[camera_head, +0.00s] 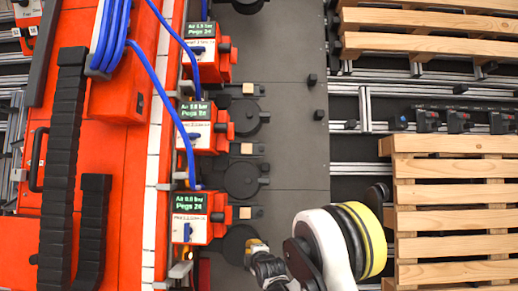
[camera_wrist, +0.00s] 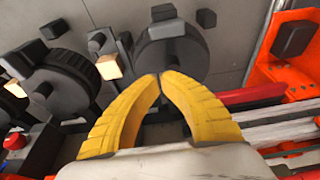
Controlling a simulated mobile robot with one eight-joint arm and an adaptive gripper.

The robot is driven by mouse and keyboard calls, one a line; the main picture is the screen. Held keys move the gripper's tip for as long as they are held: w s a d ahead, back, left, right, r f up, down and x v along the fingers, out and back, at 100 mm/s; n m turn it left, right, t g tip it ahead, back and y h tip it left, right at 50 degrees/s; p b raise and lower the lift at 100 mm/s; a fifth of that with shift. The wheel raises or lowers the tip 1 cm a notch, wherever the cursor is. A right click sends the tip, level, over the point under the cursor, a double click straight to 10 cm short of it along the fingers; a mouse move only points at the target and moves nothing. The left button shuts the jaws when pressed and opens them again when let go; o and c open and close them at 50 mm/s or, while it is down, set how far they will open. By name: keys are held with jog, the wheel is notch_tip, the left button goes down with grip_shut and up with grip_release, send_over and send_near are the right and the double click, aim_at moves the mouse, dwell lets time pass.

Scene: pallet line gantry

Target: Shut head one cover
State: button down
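Three orange heads with green-lit displays stand in a column in the head view: top (camera_head: 208,55), middle (camera_head: 205,130) and bottom (camera_head: 195,216). I cannot read which is head one. Dark round covers lie to their right; the lowest cover (camera_head: 236,246) is beside the bottom head. My gripper (camera_head: 256,244) is at that cover's right edge. In the wrist view, my gripper's yellow fingers (camera_wrist: 159,76) meet at their tips with nothing visible between them. A dark round cover (camera_wrist: 185,58) is just beyond the tips. Whether they touch is unclear, as is whether the cover is fully shut.
Another round cover (camera_wrist: 66,82) and a tan block (camera_wrist: 108,67) are left in the wrist view. Blue hoses (camera_head: 160,85) run over the heads. Wooden pallets (camera_head: 450,200) stand at right. The grey plate (camera_head: 300,150) between is mostly clear.

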jog(key=s+r, duration=0.3)
jog(key=s, duration=0.2)
jog(key=shift+s, duration=0.3)
dwell(0.4)
jog(key=s+d+r+m+g+h, duration=0.2)
jog(key=s+d+r+m, duration=0.85)
jog(key=r, duration=0.55)
jog(key=s+d+m+g, duration=0.1)
jog(key=s+d+m, duration=0.2)
jog(key=s, duration=0.5)
jog(key=s+d+r+m+g+h, duration=0.1)
jog(key=s+d+m, duration=0.2)
jog(key=s, duration=0.6)
jog(key=s+d+m+g, duration=0.1)
jog(key=s+d+m, duration=0.2)
jog(key=s+d, duration=0.2)
jog(key=s, duration=0.3)
jog(key=shift+s+d+r+h, duration=0.15)
jog(key=shift+s+d+h, duration=0.15)
jog(key=shift+d, duration=0.1)
jog(key=shift+w, duration=0.1)
